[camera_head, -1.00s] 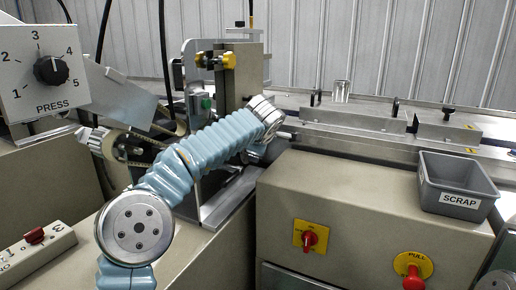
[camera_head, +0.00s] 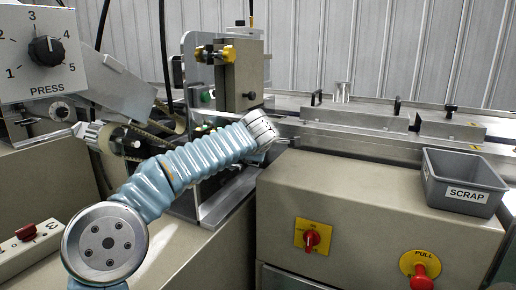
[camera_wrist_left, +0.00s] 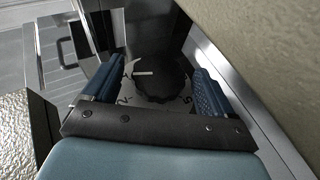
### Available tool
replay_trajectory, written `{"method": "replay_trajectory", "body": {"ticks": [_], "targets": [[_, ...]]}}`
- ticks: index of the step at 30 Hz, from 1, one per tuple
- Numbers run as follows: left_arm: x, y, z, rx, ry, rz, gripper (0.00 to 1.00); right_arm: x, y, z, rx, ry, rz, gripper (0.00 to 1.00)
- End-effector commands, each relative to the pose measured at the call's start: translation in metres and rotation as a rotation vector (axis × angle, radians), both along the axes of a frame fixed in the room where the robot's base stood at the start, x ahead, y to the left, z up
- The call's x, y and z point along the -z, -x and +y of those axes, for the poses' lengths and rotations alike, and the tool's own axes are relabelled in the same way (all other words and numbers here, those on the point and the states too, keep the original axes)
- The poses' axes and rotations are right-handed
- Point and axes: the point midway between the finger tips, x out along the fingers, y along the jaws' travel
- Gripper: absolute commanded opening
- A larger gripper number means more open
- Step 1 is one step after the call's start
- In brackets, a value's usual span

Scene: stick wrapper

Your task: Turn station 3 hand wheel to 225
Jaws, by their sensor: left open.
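A dark round wheel with a scalloped rim (camera_wrist_left: 165,88) shows in the left wrist view, with a pale line mark and a dial plate behind it. In the head view, my left arm's blue sleeve and metal wrist hide the gripper and the wheel. My right gripper is not in view.
A PRESS selector (camera_head: 46,50) stands at upper left. A machine post with yellow-black knobs (camera_head: 228,54) rises behind my wrist. A beige cabinet carries a red switch (camera_head: 312,238) and a red PULL knob (camera_head: 421,275). A grey SCRAP bin (camera_head: 462,182) sits at right.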

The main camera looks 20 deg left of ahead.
Motion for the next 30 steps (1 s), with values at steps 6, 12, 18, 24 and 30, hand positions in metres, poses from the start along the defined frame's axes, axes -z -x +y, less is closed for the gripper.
{"method": "replay_trajectory", "body": {"ticks": [6, 12, 18, 24, 30], "targets": [[-0.006, 0.009, -0.002, 0.000, 0.000, -0.002, 0.86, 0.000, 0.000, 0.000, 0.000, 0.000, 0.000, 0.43], [-0.028, 0.045, -0.012, 0.001, -0.001, -0.004, 0.86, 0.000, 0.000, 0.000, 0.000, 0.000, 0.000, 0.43], [-0.051, 0.086, -0.022, 0.000, 0.000, -0.003, 0.86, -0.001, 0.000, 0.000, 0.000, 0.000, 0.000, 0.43], [-0.065, 0.110, -0.030, 0.001, 0.000, -0.001, 0.86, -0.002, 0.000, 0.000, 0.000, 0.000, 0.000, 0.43], [-0.067, 0.117, -0.031, 0.000, 0.000, 0.001, 0.86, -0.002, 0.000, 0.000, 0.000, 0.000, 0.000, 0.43]]}}
